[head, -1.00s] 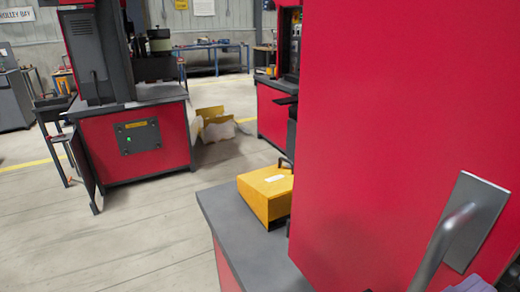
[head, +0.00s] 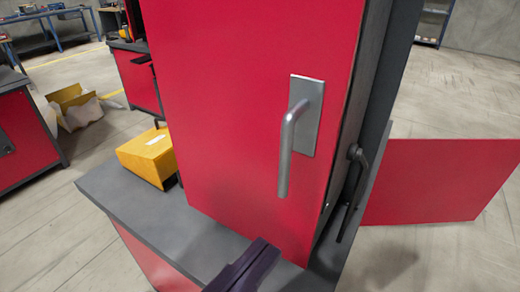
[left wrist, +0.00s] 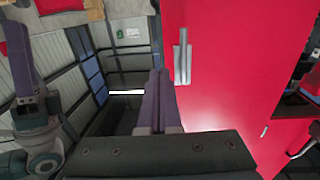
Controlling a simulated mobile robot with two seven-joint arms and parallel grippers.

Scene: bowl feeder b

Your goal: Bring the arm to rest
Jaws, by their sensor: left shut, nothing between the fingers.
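My left gripper (head: 245,268) shows at the bottom of the head view, low in front of the red cabinet door. Its dark purple fingers are together with nothing between them; they also show shut in the left wrist view (left wrist: 157,100). The red cabinet door (head: 230,100) carries a grey lever handle (head: 287,150) on a flat plate. In the left wrist view the handle (left wrist: 182,62) is ahead and to the right of the fingers. The gripper is apart from the handle.
A yellow box (head: 148,157) sits on the dark grey bench top (head: 130,205) left of the door. A red panel (head: 435,180) stands at the right, beside a dark lever (head: 350,190). An open carton (head: 75,105) lies on the floor at the left. Floor is clear at far right.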

